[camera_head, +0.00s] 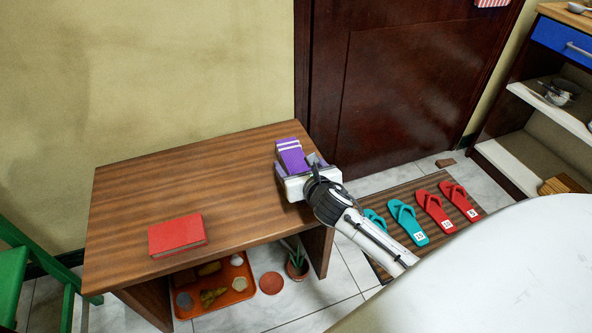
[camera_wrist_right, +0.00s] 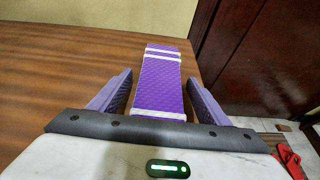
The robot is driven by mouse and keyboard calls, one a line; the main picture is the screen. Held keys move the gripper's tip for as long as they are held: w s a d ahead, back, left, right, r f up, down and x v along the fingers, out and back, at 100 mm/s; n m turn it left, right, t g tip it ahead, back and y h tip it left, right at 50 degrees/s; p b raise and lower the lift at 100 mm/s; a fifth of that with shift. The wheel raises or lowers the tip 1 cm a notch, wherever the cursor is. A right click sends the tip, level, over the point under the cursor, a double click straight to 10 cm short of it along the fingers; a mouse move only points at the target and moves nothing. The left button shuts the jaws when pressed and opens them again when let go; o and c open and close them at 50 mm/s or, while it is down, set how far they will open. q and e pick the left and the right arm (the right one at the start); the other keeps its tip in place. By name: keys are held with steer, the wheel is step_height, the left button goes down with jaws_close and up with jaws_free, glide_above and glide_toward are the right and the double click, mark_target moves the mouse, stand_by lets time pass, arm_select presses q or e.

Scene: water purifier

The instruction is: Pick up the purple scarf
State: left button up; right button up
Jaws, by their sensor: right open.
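The purple scarf (camera_head: 291,154) with white stripes lies folded flat near the right end of the wooden table. My right gripper (camera_head: 299,168) is at its near end, low over the tabletop. In the right wrist view the scarf (camera_wrist_right: 158,85) lies lengthwise between the two spread purple-padded fingers (camera_wrist_right: 157,98), with a gap on each side. The fingers are open and do not appear to touch it. The scarf's near end is close to the gripper's palm. My left gripper is not in view.
A red book (camera_head: 178,235) lies at the table's (camera_head: 190,190) front left. Below are an orange tray (camera_head: 222,297) and a potted plant (camera_head: 297,265). Slippers on a mat (camera_head: 378,190) are on the floor at right. A dark door (camera_head: 390,80) stands behind. The table's middle is clear.

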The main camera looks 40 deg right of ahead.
steer(key=c, duration=1.2)
